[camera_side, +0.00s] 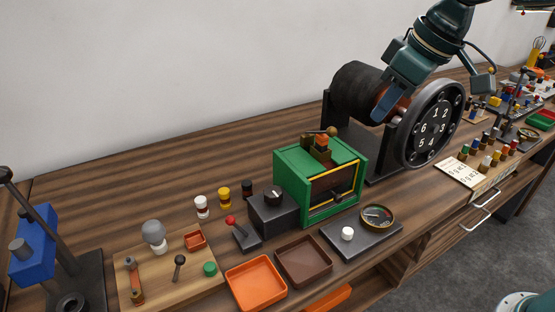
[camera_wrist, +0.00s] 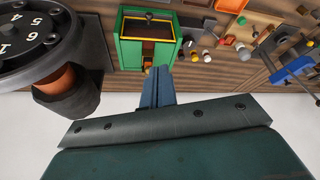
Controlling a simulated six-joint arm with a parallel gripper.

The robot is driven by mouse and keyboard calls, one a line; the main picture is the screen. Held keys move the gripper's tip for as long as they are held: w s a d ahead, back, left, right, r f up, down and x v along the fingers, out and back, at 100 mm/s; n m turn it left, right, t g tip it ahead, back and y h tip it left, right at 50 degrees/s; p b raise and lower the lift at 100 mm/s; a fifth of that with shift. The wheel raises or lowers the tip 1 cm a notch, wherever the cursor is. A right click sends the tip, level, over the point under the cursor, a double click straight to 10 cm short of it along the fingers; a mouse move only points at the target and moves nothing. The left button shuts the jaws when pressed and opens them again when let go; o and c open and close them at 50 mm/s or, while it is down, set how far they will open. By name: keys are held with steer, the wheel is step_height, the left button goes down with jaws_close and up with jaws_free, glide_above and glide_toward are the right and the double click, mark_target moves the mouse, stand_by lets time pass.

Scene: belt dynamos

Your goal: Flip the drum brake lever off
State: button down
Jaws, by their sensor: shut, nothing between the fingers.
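The drum (camera_side: 358,88) is a dark cylinder with a copper band, lying on a black stand, with a numbered black disc (camera_side: 436,122) on its right end. In the wrist view the drum (camera_wrist: 68,95) and disc (camera_wrist: 30,40) are at the left. My gripper (camera_side: 380,115) is in front of the drum, beside the disc; its blue fingers (camera_wrist: 157,72) are together and empty. I cannot tell whether they touch the drum. No lever on the drum is clearly visible. A small red-knobbed lever (camera_side: 232,222) stands on a grey base left of the green box; I cannot tell if it is the brake lever.
The green box (camera_side: 290,178) with a yellow-edged front stands left of the drum. A gauge plate (camera_side: 345,253), orange tray (camera_side: 256,288) and brown tray (camera_side: 303,280) lie in front. A blue device (camera_side: 33,240) is far left. Crowded small parts lie right of the disc.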

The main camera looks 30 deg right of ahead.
steer(key=w+a+f+n+g, duration=0.1)
steer(key=w+a+f+n, duration=0.25)
steer(key=w+a, duration=0.75)
steer(key=n+y, duration=0.1)
steer(key=n, duration=0.1)
glide_above(238, 227)
steer(key=w+a, duration=0.2)
steer(key=a, duration=0.2)
step_height(238, 227, down, 8)
steer(key=shift+d+f+g, duration=0.15)
steer(key=shift+d+g, duration=0.1)
steer(key=shift+g, duration=0.05)
steer(key=shift+f+m, duration=0.15)
steer(key=shift+m, duration=0.1)
steer(key=x, duration=1)
steer(key=shift+s+d, duration=1.45)
steer(key=shift+d, duration=0.05)
